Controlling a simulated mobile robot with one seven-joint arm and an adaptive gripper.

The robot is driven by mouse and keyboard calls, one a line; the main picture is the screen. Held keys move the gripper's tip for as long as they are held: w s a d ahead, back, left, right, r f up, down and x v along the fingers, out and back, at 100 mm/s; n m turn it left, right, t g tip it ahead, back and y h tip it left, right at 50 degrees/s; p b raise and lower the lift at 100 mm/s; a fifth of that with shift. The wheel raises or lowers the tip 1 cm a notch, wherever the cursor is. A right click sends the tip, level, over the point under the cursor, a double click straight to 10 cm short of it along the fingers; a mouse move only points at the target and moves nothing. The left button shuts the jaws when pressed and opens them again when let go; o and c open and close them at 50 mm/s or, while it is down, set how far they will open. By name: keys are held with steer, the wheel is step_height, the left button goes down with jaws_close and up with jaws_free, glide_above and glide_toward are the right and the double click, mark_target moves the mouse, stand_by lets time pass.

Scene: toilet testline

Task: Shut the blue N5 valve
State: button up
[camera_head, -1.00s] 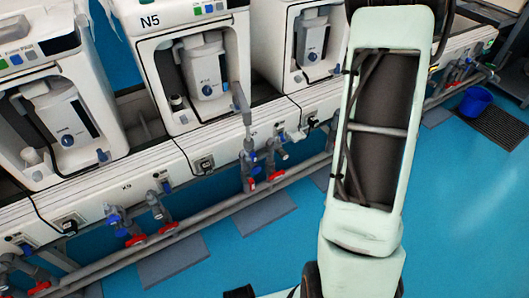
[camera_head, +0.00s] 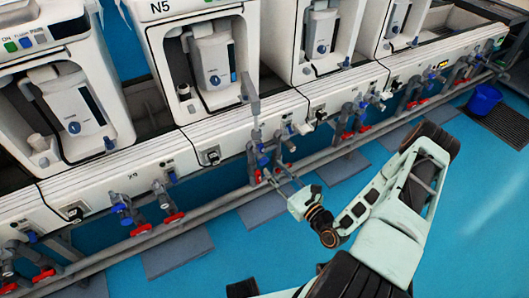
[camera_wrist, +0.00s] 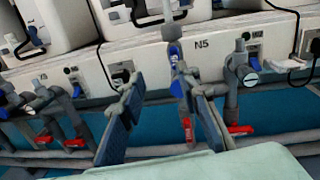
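The white machine labelled N5 (camera_head: 157,6) stands at the upper left of centre in the head view. Below it, a blue valve (camera_head: 262,161) sits on grey pipework; a blue handle (camera_wrist: 174,53) shows just beyond my fingertips in the wrist view. Which handle counts as the N5 valve is not clear. My gripper (camera_head: 281,178) is close to the pipework. In the wrist view my gripper (camera_wrist: 163,88) has its fingers apart, with nothing clearly held. Contact with the pipe cannot be told.
Red handles (camera_wrist: 240,130) sit low on the pipes near my right finger. A grey horizontal pipe (camera_head: 215,205) runs along the front. Neighbouring valves (camera_head: 122,213) stand to the left. The blue floor in front is open; a blue bucket (camera_head: 481,99) is far right.

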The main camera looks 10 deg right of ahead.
mark_target(263, 149)
steer(key=shift+m+t+h, duration=0.4)
steer(key=shift+m+h, duration=0.5)
steer(key=x, duration=0.3)
steer(key=b+x, duration=0.1)
steer(key=x, duration=0.3)
steer(key=d+f+b+x, duration=0.1)
steer(key=x, duration=0.3)
steer(key=shift+w+d, duration=0.1)
steer(key=shift+w, duration=0.15)
steer(key=shift+c, duration=0.2)
jaws_close()
